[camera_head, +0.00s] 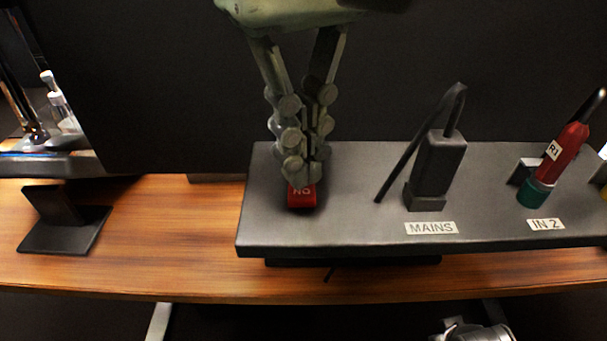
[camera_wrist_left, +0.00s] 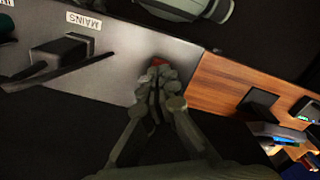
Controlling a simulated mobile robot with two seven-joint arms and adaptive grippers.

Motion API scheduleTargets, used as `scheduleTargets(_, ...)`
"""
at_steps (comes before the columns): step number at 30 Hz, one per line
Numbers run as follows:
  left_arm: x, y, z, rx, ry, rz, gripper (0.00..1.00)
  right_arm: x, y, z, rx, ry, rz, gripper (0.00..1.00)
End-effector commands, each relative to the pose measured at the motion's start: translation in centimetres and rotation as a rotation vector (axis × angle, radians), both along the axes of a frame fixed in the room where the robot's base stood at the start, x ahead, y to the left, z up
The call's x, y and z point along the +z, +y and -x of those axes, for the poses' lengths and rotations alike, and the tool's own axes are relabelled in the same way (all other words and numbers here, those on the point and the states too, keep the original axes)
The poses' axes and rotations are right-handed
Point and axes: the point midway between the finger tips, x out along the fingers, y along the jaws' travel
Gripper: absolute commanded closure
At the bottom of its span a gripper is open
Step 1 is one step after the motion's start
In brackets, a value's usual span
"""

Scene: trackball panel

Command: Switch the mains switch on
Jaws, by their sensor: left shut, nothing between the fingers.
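The mains switch is a small red block (camera_head: 301,198) with pale lettering, at the left end of a dark grey panel (camera_head: 350,225). My left gripper (camera_head: 303,172) comes down from above, its fingers together and empty, with the tips right at the top of the red switch. They cover part of it, and I cannot tell whether they touch it. In the left wrist view the closed fingertips (camera_wrist_left: 157,82) hide most of the switch; only a red sliver (camera_wrist_left: 160,62) shows. Whether the switch is on or off cannot be seen.
A black plug (camera_head: 438,165) with a cable stands behind the MAINS label (camera_head: 431,228). A red and green connector (camera_head: 555,165) stands by the IN 2 label (camera_head: 545,224). The panel is on a wooden table (camera_head: 170,230). A black stand (camera_head: 62,225) is at left.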

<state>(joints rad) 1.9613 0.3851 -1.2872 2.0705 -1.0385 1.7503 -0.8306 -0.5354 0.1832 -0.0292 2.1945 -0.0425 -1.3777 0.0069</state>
Motion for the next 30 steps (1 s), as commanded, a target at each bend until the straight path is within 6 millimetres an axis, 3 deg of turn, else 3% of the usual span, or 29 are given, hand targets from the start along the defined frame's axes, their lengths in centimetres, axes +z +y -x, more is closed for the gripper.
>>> scheduleTargets(30,-1.6,0.0,0.0,0.0,0.0,0.0,1.0,-1.4,0.0,0.0,0.0,-0.001,0.0,0.6)
